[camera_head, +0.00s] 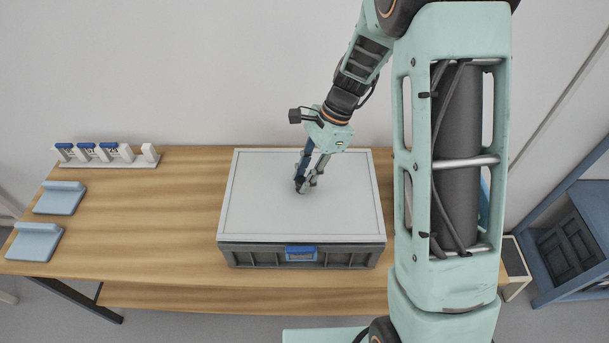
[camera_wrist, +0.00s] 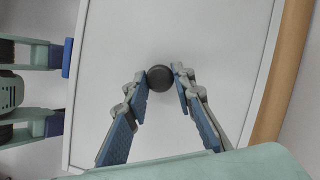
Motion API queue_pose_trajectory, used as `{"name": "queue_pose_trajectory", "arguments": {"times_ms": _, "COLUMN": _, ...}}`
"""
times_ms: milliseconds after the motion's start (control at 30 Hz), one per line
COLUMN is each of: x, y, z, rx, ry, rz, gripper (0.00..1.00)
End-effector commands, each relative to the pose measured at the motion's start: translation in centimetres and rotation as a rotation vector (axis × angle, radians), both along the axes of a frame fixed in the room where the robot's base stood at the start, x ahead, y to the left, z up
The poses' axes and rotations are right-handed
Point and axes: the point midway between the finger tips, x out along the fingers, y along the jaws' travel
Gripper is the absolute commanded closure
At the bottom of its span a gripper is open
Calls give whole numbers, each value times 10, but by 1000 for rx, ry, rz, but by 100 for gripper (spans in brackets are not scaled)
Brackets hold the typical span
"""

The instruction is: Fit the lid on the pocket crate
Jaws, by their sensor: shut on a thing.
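The pocket crate (camera_head: 345,258) is dark grey and stands on the wooden table, with a blue latch or label holder (camera_head: 301,254) on its front. Its lid (camera_head: 255,205) is a flat pale grey panel with a raised rim, level over the crate's top and roughly in line with its walls. I cannot tell if it is fully seated. A dark round knob (camera_wrist: 172,79) sits on the lid (camera_wrist: 215,40). My gripper (camera_head: 303,187) points down at the lid's middle, shut on the knob. In the wrist view its fingertips (camera_wrist: 170,74) flank the knob.
A white rack (camera_head: 108,161) with several blue-and-white pieces stands at the back left. Two pale blue blocks (camera_head: 60,198) (camera_head: 34,242) lie at the table's left end. The table (camera_head: 150,220) between them and the crate is clear. A blue shelf unit (camera_head: 575,250) stands at right.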

Motion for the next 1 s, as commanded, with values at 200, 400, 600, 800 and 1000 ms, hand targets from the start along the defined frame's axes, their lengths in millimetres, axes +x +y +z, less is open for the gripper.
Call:
{"name": "queue_pose_trajectory", "arguments": {"times_ms": 200, "x": 0, "y": 0, "z": 1, "rx": 0, "ry": -1, "rz": 0, "gripper": 100}}
{"name": "queue_pose_trajectory", "arguments": {"times_ms": 400, "x": 0, "y": 0, "z": 0, "rx": 0, "ry": -1, "rz": 0, "gripper": 100}}
{"name": "queue_pose_trajectory", "arguments": {"times_ms": 600, "x": 0, "y": 0, "z": -4, "rx": 0, "ry": -1, "rz": 0, "gripper": 100}}
{"name": "queue_pose_trajectory", "arguments": {"times_ms": 800, "x": 0, "y": 0, "z": -10, "rx": 0, "ry": -1, "rz": 0, "gripper": 100}}
{"name": "queue_pose_trajectory", "arguments": {"times_ms": 1000, "x": 0, "y": 0, "z": -14, "rx": 0, "ry": -1, "rz": 0, "gripper": 100}}
